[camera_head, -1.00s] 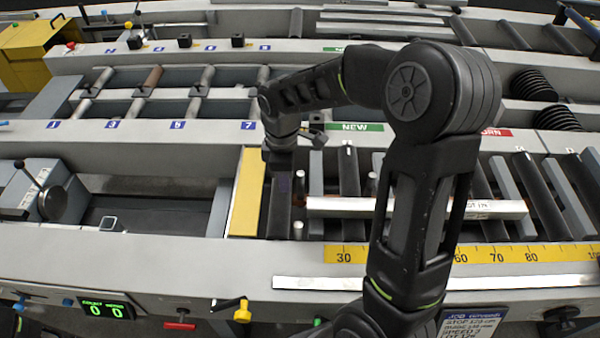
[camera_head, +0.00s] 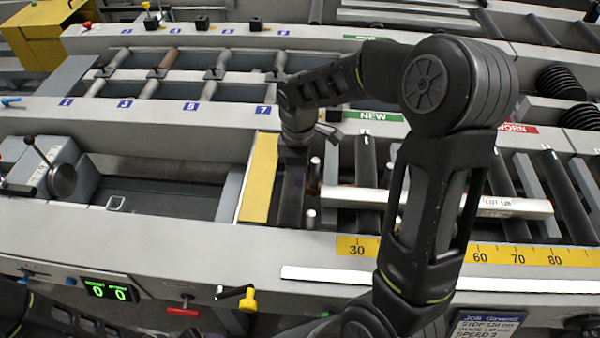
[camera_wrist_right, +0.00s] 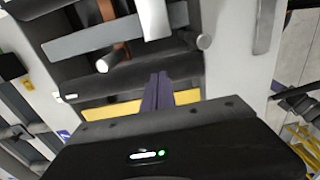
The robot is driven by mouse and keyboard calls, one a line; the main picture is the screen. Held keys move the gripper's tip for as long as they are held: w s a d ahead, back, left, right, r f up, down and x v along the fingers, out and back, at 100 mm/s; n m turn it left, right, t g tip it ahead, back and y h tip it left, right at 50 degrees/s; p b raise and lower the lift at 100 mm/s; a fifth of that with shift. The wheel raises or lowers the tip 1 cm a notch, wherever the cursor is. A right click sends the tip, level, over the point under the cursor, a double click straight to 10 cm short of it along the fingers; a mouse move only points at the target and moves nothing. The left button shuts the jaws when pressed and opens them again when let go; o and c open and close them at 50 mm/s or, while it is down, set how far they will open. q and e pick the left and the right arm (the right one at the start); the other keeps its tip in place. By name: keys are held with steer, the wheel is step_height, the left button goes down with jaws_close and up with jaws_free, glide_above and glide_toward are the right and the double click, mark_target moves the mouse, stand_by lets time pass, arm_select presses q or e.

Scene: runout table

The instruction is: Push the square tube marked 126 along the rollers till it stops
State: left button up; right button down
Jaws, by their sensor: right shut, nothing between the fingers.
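The square tube marked 126 (camera_head: 450,201) is a long silvery bar lying across the dark rollers, with a printed white label near its right end. My arm hides part of its middle. Its near end (camera_wrist_right: 154,20) shows in the right wrist view, beyond the fingertips and apart from them. My right gripper (camera_head: 293,158) is just left of the tube's left end, over the end of the roller bed beside the yellow plate. In the wrist view its fingers (camera_wrist_right: 160,80) are together and empty. My left gripper is out of view.
Short guide posts (camera_head: 311,214) stand on either side of the tube's left end. A yellow scale (camera_head: 520,256) runs along the front edge. A yellow plate (camera_head: 259,180) lies left of the rollers. A vise-like block with a lever (camera_head: 62,180) stands further left.

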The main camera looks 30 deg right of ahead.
step_height(320, 180, down, 5)
steer(key=b, duration=0.2)
steer(key=shift+r+b, duration=0.15)
steer(key=shift+b, duration=0.15)
steer(key=shift+s+d+f, duration=0.15)
steer(key=shift+d+f, duration=0.1)
steer(key=shift+s+d+r, duration=0.2)
steer(key=shift+s+d, duration=0.85)
steer(key=shift+d, duration=0.3)
